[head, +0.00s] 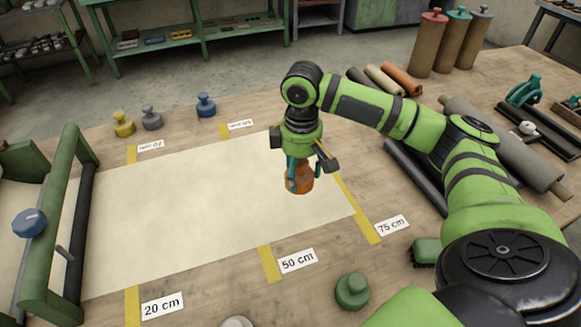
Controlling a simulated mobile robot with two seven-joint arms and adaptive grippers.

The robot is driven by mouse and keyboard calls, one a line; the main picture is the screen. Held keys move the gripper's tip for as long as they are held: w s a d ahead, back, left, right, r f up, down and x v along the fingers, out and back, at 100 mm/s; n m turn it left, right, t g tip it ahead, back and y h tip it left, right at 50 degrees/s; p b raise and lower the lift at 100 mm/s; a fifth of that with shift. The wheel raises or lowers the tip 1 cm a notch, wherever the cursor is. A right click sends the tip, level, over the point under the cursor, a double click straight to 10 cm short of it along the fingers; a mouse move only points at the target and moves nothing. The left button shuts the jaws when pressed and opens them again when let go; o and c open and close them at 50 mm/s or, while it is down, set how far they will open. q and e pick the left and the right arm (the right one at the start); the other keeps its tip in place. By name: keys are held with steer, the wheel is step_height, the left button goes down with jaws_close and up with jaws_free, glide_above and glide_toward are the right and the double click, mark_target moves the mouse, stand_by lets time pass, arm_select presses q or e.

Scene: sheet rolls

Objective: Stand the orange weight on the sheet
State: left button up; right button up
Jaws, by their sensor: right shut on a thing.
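The orange weight (299,184) hangs upright in my right gripper (300,172), whose fingers are shut on its top. It shows over the right part of the cream sheet (190,205), close to the yellow line at the sheet's right end. I cannot tell whether its base touches the sheet. The sheet lies flat on the wooden table and runs left to a green frame with a dark roller (75,225). My left gripper is not in view.
Yellow, grey and blue weights (206,105) stand behind the sheet, and a green weight (352,291) stands in front. Tape marks labelled 20 cm, 50 cm (298,261) and 75 cm line the front edge. Dark rolls and tools lie at right. The sheet's middle is clear.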

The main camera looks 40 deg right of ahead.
steer(key=w+a+f, duration=0.1)
steer(key=w+a, duration=0.1)
steer(key=w+a+f, duration=0.2)
steer(key=w+a+f+p, duration=0.1)
steer(key=w+a+f, duration=0.1)
steer(key=shift+w, duration=0.3)
steer(key=shift+w+a, duration=0.1)
steer(key=shift+f, duration=2.1)
steer(key=shift+p, duration=0.3)
steer(key=o, duration=1.7)
steer(key=shift+f, duration=0.2)
step_height(320, 180, up, 12)
steer(key=b, duration=0.1)
steer(key=shift+r, duration=0.15)
